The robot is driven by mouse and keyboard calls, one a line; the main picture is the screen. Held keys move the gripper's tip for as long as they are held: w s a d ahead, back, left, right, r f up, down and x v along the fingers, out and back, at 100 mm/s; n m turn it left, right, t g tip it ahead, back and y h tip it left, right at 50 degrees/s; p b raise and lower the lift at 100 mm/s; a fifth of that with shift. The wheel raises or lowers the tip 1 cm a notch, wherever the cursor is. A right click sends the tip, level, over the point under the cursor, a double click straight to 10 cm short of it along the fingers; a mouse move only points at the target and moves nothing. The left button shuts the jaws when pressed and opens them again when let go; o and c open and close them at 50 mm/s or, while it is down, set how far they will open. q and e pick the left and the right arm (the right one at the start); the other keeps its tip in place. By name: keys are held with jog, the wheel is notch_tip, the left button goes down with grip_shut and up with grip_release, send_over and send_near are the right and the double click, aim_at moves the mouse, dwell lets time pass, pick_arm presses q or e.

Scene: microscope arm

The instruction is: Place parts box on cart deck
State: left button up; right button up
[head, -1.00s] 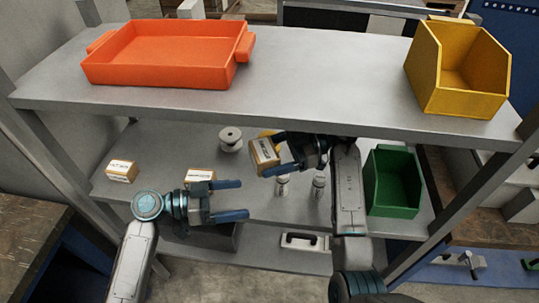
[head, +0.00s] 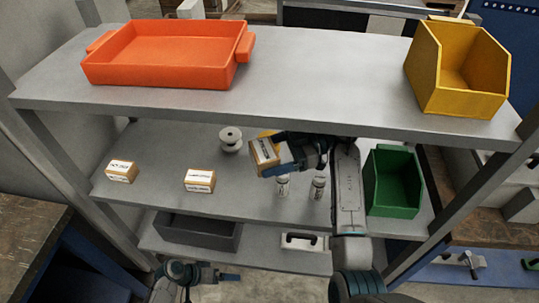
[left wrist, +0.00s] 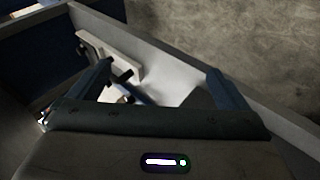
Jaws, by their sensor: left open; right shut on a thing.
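My right gripper (head: 285,160) is shut on a small brown parts box (head: 264,152) with a white label, held tilted above the middle shelf (head: 250,188). Two more labelled boxes sit on that shelf: one at the left (head: 121,171) and one nearer the middle (head: 200,181). My left gripper (head: 217,276) is low at the front, below and in front of the shelves, empty. In the left wrist view its open fingers (left wrist: 165,88) show with nothing between them. I cannot make out a cart deck for certain.
An orange tray (head: 165,73) and a yellow bin (head: 435,80) stand on the top shelf. A green bin (head: 391,195), a white spool (head: 230,139) and two small bottles (head: 318,188) are on the middle shelf. A dark grey bin (head: 197,234) is on the bottom shelf.

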pick_arm(q)
jog(key=s+a+f+n+y, duration=0.1)
jog(key=s+a+f+y, duration=0.1)
jog(key=s+a+f, duration=0.3)
jog(key=s+a+f+n+y, duration=0.1)
jog(key=s+f+y, duration=0.15)
jog(key=f, duration=0.35)
jog(key=s+a+f+y, duration=0.1)
jog(key=s+a+f, duration=0.1)
jog(key=s+f, duration=0.2)
jog(key=s+a+f+m+g+y, duration=0.1)
jog(key=s+a+f+y, duration=0.1)
jog(key=s, duration=0.9)
jog(key=s+a+f+y, duration=0.1)
jog(key=s+a+f, duration=0.2)
jog(key=s+f, duration=0.2)
jog(key=s, duration=0.3)
jog(key=shift+a+f+m+g, duration=0.15)
jog(key=shift+f+m+g, duration=0.15)
jog(key=shift+f+m, duration=0.1)
